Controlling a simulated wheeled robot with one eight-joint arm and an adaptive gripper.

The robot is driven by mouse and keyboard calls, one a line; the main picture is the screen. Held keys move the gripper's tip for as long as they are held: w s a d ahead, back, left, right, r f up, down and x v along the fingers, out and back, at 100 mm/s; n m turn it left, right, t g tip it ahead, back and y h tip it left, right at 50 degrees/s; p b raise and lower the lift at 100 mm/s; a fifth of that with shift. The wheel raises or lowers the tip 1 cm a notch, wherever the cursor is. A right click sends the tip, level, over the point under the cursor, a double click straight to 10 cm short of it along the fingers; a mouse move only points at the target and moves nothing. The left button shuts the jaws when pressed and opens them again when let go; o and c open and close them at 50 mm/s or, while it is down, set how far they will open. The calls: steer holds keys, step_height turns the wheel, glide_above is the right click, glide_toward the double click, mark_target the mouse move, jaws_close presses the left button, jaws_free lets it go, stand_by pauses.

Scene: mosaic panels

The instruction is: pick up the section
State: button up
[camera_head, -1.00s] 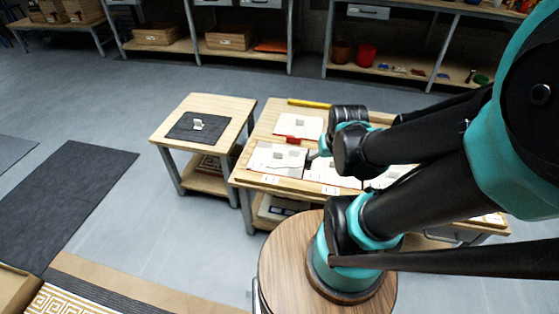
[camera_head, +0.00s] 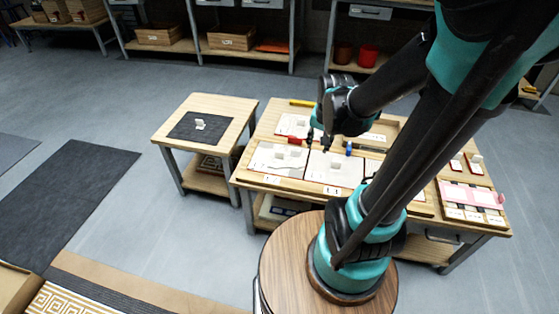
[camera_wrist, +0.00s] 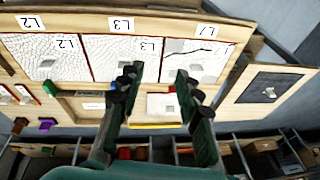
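White mosaic sections with small grey blocks on top lie on the worktable. The left one (camera_head: 272,160) and the middle one (camera_head: 330,172) lie in the front row; a smaller white piece (camera_head: 291,122) lies behind. In the wrist view, labels read L2, L3 and L7, with the L2 section (camera_wrist: 30,48), the L3 section (camera_wrist: 105,48) and the cracked L7 section (camera_wrist: 215,62). I cannot tell which section is meant. My gripper (camera_wrist: 153,80) is open and empty, its fingers apart above the table; in the head view it (camera_head: 318,148) hangs over the middle section.
A side table (camera_head: 237,118) with a dark mat stands to the left. A pink tray (camera_head: 455,193) lies at the worktable's right end. A blue item (camera_head: 348,149) and a yellow bar (camera_head: 300,103) lie near the gripper.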

steer(key=w+a+f+m+g, duration=0.2)
steer(key=w+a+m, duration=0.2)
steer(key=w+m, duration=0.65)
steer(key=m+g, duration=0.1)
steer(key=m, duration=0.5)
glide_toward(279, 152)
steer(key=f, duration=0.6)
steer(key=shift+w+d+f, duration=0.1)
steer(key=shift+d+f, duration=0.05)
steer(key=shift+d, duration=0.1)
steer(key=shift+w+a+f, duration=0.1)
steer(key=shift+a+f, duration=0.05)
steer(key=shift+f, duration=1.15)
steer(key=shift+w+a+f, duration=0.1)
steer(key=shift+a+f, duration=0.05)
steer(key=shift+f, duration=1.15)
jaws_close()
